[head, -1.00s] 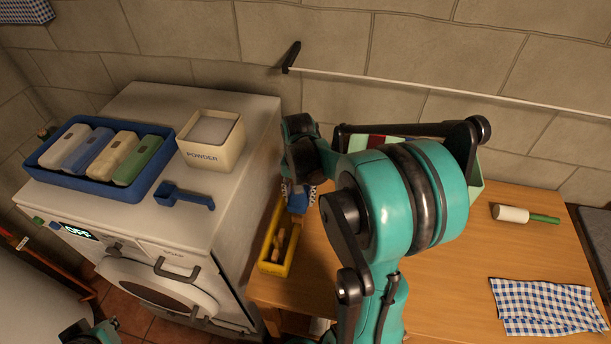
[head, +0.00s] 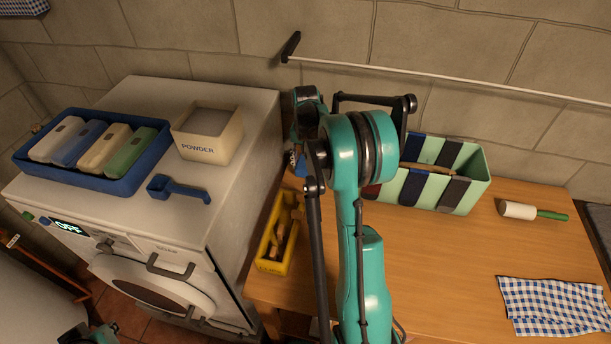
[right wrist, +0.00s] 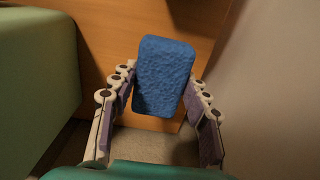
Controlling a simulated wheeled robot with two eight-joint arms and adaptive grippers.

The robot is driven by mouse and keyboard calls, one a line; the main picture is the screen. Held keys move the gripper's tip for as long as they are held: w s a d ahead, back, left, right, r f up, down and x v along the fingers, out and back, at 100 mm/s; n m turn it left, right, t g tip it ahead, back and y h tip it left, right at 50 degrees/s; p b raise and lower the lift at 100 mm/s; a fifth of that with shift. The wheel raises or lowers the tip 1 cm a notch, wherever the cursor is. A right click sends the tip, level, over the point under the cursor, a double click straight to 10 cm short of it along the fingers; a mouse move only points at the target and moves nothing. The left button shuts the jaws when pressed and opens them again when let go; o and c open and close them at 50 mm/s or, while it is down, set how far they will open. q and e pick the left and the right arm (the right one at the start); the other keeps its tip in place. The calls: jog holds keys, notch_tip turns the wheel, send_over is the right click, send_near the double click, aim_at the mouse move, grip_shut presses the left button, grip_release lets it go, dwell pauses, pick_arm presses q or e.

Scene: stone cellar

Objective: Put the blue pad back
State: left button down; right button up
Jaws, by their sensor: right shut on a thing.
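The blue pad (right wrist: 165,75) is a rough, rounded block between the two fingers of my right gripper (right wrist: 162,82), which is shut on it. In the head view a bit of the blue pad (head: 299,168) shows left of my teal right arm, in the gap between the washing machine and the mint-green box, beyond the yellow tray. The right gripper is mostly hidden there by its own arm. My left gripper (head: 92,335) shows only as a small teal and dark part at the bottom left edge; its fingers cannot be made out.
A yellow tray (head: 275,268) of pegs stands at the table's left. The washing machine (head: 140,225) carries a blue tray (head: 100,185), a powder box (head: 207,140) and a blue scoop (head: 178,190). A lint roller (head: 520,210) and checked cloth (head: 550,305) lie right.

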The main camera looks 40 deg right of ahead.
aim_at(305, 180)
notch_tip(305, 180, down, 5)
jog(key=shift+f+b, duration=0.1)
jog(key=shift+b, duration=0.65)
jog(key=shift+w+d+f, duration=0.15)
jog(key=shift+f, duration=0.1)
jog(key=shift+r, duration=0.1)
jog(key=shift+b, duration=0.3)
jog(key=o, duration=1.1)
